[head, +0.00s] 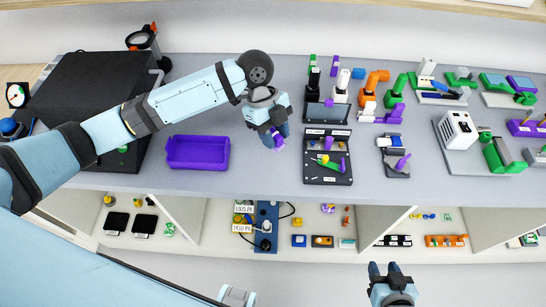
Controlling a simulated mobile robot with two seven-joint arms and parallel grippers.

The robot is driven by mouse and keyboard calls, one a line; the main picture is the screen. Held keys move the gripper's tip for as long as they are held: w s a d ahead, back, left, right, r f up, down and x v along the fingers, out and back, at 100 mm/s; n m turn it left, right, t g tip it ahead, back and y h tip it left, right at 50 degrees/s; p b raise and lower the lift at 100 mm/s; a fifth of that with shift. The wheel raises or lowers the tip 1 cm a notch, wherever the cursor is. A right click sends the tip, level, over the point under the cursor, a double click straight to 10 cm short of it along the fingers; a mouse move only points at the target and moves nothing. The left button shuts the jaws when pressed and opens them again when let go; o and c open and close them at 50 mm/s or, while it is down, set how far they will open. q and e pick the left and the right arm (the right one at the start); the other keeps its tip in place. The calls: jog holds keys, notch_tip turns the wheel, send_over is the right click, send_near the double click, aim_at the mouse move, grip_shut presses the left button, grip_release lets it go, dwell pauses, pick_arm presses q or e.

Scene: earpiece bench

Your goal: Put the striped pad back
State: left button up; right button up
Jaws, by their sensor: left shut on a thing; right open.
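My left gripper (275,137) is shut on a small purple piece (279,142), mostly hidden by the fingers. I cannot tell whether this piece is the striped pad, as no stripes can be made out at this size. The gripper is above the grey bench, between a purple tray (198,166) on its left and a black board (338,179) on its right. The board carries small green, yellow, red and purple parts. My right gripper (384,268) is open and empty, low in the view in front of the shelves.
A large black box (98,85) stands on the bench at left. Several coloured fixtures and a white device (457,130) crowd the right side. Shelves (215,225) below hold small parts and a blue panel (266,215). Bare bench (245,180) lies right of the purple tray.

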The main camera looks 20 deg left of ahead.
aim_at(278, 170)
pick_arm(q)
notch_tip(278, 170, down, 11)
jog(key=shift+r+p, duration=0.1)
jog(key=shift+p, duration=0.25)
jog(key=o, duration=0.9)
jog(key=b+v, duration=0.1)
jog(key=v, duration=1.1)
jog(key=shift+d+r, duration=0.1)
